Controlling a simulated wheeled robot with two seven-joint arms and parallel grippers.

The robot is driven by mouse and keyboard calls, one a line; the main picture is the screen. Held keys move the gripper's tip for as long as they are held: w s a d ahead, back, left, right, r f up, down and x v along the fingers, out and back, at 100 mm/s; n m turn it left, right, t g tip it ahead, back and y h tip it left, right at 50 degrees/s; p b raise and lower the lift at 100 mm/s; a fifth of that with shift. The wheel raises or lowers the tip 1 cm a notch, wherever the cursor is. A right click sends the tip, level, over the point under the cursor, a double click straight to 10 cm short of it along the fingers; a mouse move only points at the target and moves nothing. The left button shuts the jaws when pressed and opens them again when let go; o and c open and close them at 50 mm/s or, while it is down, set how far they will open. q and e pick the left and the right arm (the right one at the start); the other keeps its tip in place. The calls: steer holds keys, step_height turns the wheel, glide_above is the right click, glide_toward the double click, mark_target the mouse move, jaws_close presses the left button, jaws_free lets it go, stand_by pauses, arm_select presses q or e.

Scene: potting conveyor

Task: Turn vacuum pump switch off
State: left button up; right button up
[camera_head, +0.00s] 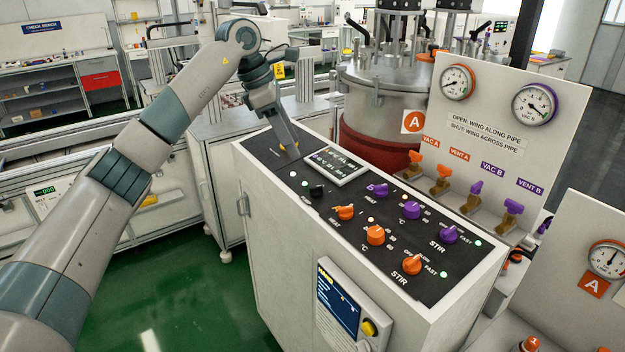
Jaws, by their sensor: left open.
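A black-topped control panel (345,245) on a white cabinet carries several knobs. A small black switch (317,190) sits at its left front, beside a partly legible label that seems to read PUMP. Small pale lamps (293,174) show just behind it. My left gripper (288,151) points down at the panel's far left corner, behind the black switch and apart from it. It is open and its fingers look empty; a small yellow spot shows by the tips. Whether the tips touch the panel I cannot tell. My right gripper is out of view.
Orange knobs (375,235) and purple knobs (411,210) fill the panel's right part. A steel vessel (385,95) and a gauge board (505,125) with valves stand behind. Green floor (190,285) is clear at left.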

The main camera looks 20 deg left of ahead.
mark_target(315, 186)
arm_select(q)
steer(key=p+x, duration=0.4)
steer(key=x, duration=0.8)
steer(key=shift+d+f, duration=0.15)
steer(key=shift+f, duration=0.15)
steer(key=shift+w+d+f+p, duration=0.15)
steer(key=shift+f+p, duration=0.2)
steer(key=shift+f, duration=0.2)
steer(key=shift+c, duration=0.4)
steer(key=c, duration=1)
